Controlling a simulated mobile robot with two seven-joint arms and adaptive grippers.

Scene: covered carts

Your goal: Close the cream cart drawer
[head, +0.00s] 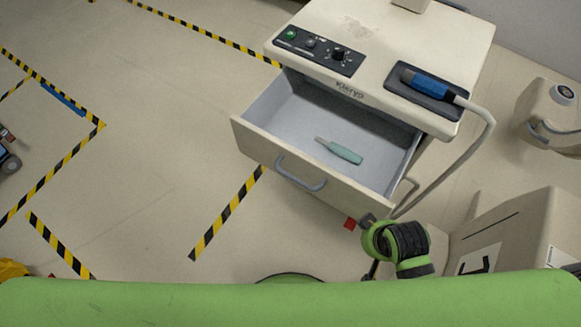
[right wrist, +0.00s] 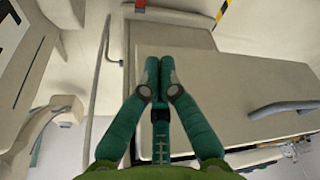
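The cream cart (head: 380,45) stands at the upper right of the head view. Its drawer (head: 246,138) is pulled well out, showing a pale grey inside with a teal-handled tool (head: 342,151) lying in it. A grey bar handle (head: 300,174) is on the drawer front; it also shows in the right wrist view (right wrist: 290,108). My right gripper (head: 368,221) is near the drawer front's right corner. In the right wrist view its teal fingers (right wrist: 159,68) are together with nothing seen between them, overlapping the front panel (right wrist: 225,85); contact cannot be told. My left gripper is out of view.
A grey hose (head: 478,140) hangs from the blue-gripped probe (head: 430,86) on the cart top, close to my right arm. A cream box-shaped unit (head: 520,225) stands at lower right, another device (head: 553,115) at far right. The floor left of the drawer is open, with striped tape (head: 228,212).

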